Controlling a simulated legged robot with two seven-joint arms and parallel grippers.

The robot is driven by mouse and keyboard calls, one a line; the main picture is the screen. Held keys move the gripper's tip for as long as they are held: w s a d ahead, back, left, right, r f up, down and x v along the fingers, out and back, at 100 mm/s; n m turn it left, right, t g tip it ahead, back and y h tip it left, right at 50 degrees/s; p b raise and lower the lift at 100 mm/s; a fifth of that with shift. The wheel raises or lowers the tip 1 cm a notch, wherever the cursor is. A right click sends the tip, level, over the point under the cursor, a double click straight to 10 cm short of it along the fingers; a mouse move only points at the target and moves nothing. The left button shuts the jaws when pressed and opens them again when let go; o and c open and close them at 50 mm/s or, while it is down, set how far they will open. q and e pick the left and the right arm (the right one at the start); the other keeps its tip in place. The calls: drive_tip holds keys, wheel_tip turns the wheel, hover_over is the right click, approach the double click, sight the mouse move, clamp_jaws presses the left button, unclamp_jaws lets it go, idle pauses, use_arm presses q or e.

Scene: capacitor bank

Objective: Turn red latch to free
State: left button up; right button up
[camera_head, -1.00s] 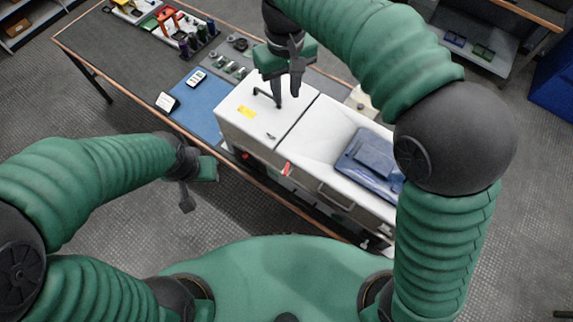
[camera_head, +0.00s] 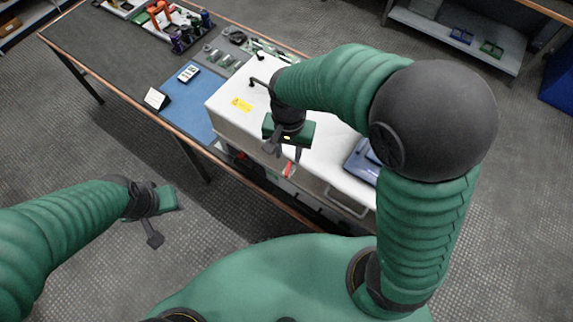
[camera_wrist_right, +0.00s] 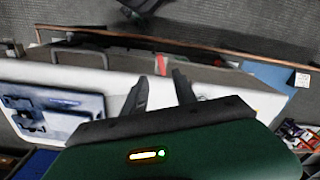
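The red latch (camera_head: 288,169) is a small red tab on the near side of the white cabinet (camera_head: 228,118). It also shows in the right wrist view (camera_wrist_right: 161,64), just beyond the fingertips. My right gripper (camera_head: 284,152) is above the cabinet's near edge, close to the latch. In the wrist view its two dark fingers (camera_wrist_right: 161,80) are apart with nothing held between them; contact with the latch cannot be told. My left gripper (camera_head: 155,215) hangs over the floor at the left, away from the cabinet; its finger opening is unclear.
A black bent handle (camera_head: 259,83) stands on the cabinet top. A blue case (camera_head: 363,160) lies on its right part, and a grey pull handle (camera_head: 345,204) is on the front. The table (camera_head: 98,50) holds a blue mat (camera_head: 190,105), a small sign (camera_head: 156,98) and tools.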

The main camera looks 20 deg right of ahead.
sight(288, 168)
drive_tip(key=f, duration=0.5)
drive_tip(key=w+f, duration=0.1)
drive_tip(key=f, duration=0.2)
drive_tip(key=shift+f, duration=0.6)
drive_tip(key=shift+s+d+f, duration=0.1)
drive_tip(key=shift+s+d, duration=0.05)
drive_tip(key=shift+s, duration=0.1)
drive_tip(key=shift+w, duration=0.15)
clamp_jaws()
